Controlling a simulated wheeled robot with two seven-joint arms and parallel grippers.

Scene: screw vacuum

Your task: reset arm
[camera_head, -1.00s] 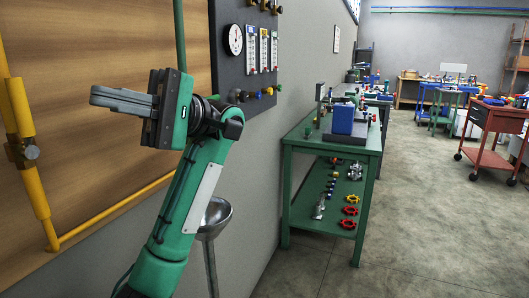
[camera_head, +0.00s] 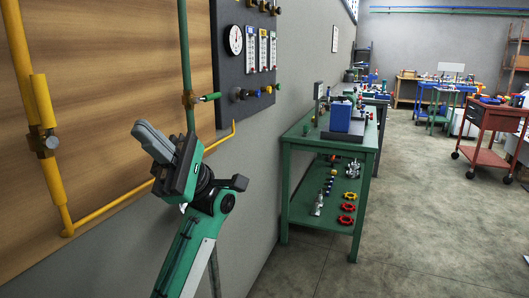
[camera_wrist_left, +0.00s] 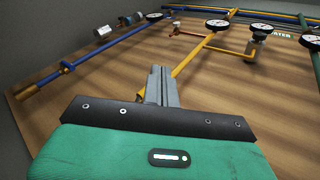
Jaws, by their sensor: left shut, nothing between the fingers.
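My left arm comes up from the bottom of the head view, and its left gripper (camera_head: 150,138) points up and left in front of the wooden wall panel. The grey fingers are shut together with nothing between them. In the left wrist view the shut fingers (camera_wrist_left: 160,84) stand up over the panel, apart from the pipes as far as I can tell. My right gripper is in neither view.
A wooden panel (camera_head: 100,100) with a yellow pipe (camera_head: 44,110) and a green pipe (camera_head: 187,60) is on the left wall. A dark gauge board (camera_head: 247,50) hangs beside it. A green bench (camera_head: 297,146) stands to the right. Grey floor (camera_head: 415,210) is clear. A red cart (camera_head: 490,120) stands farther right.

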